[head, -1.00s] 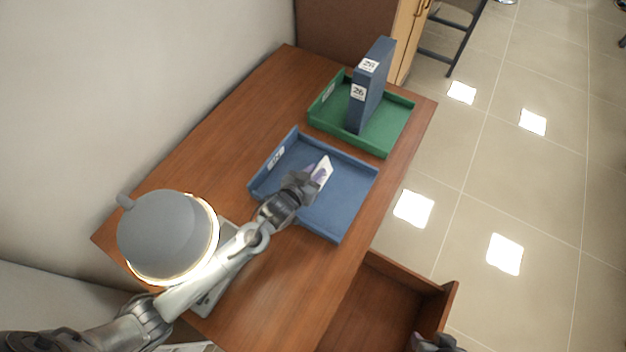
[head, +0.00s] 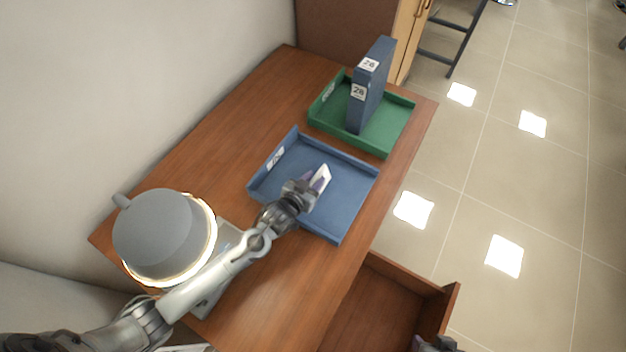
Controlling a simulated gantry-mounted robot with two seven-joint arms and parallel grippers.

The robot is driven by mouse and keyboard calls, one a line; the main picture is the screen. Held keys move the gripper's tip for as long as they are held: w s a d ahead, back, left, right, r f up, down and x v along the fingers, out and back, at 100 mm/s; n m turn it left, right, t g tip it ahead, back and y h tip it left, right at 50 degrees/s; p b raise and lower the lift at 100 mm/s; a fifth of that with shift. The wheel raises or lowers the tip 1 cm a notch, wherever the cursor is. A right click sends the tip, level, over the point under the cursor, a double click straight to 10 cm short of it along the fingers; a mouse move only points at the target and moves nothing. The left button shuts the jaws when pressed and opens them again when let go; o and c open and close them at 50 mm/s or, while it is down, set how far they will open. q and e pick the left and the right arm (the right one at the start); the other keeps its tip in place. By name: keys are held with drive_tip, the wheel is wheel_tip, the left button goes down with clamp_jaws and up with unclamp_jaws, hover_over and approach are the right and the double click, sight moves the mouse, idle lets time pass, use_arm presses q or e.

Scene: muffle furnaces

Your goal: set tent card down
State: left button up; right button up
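The tent card (head: 321,178), white with a purple face, is over the blue tray (head: 346,200) on the desk. My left gripper (head: 311,187) reaches in from the left and is shut on the near end of the card, hiding part of it. I cannot tell whether the card's lower edge touches the tray floor. My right gripper (head: 436,345) only just shows at the bottom edge, by the open drawer, and its fingers cannot be made out.
A green tray (head: 394,139) behind the blue one holds an upright blue binder (head: 376,92). A lamp with a grey shade (head: 160,235) stands at the left, close to my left arm. An open drawer (head: 375,312) juts out at the front right. The desk's back left is clear.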

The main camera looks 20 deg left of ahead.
use_arm(q)
drive_tip(key=shift+o, duration=1.2)
drive_tip(key=shift+r, duration=0.1)
drive_tip(key=shift+s+a+r, duration=0.1)
drive_tip(key=shift+s+r, duration=0.2)
drive_tip(key=shift+s, duration=0.2)
drive_tip(key=p+v, duration=0.2)
drive_tip(key=v, duration=0.7)
drive_tip(key=shift+s, duration=0.25)
drive_tip(key=shift+o, duration=1.1)
drive_tip(key=shift+s+r, duration=0.2)
drive_tip(key=shift+s, duration=0.15)
drive_tip(key=shift+s+a+r, duration=0.1)
drive_tip(key=shift+s+a, duration=0.05)
drive_tip(key=shift+s, duration=0.1)
